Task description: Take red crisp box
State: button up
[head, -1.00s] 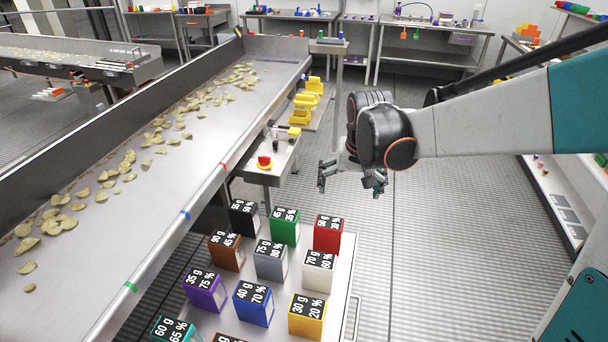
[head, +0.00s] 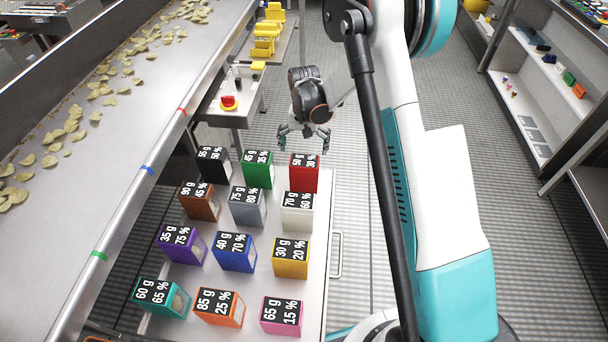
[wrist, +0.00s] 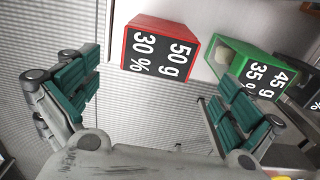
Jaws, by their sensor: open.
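The red box (head: 304,173), labelled 50 g and 30 %, stands at the far right corner of the white cart top (head: 318,258) in the head view. My gripper (head: 304,145) is open and empty, just beyond and above the red box. In the wrist view the red box (wrist: 158,48) shows at the upper middle, ahead of the spread fingers (wrist: 160,105) and apart from them. The green box (wrist: 245,68), labelled 45 g and 35 %, is to its right, partly behind the right finger.
More coloured boxes fill the cart in rows, including the white box (head: 297,212) in front of the red one. A conveyor with chips (head: 110,110) runs along the left. A red emergency button (head: 229,102) sits on a stand. Striped floor lies open right of the cart.

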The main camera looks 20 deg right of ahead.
aim_at(304, 160)
notch_tip(304, 160, down, 6)
jog(key=shift+f+b, duration=0.1)
jog(key=shift+b, duration=0.8)
jog(key=shift+s+f+b, duration=0.1)
jog(key=shift+f+b, duration=1.35)
jog(key=shift+f, duration=1.25)
jog(key=shift+r, duration=0.1)
jog(key=c, duration=1.1)
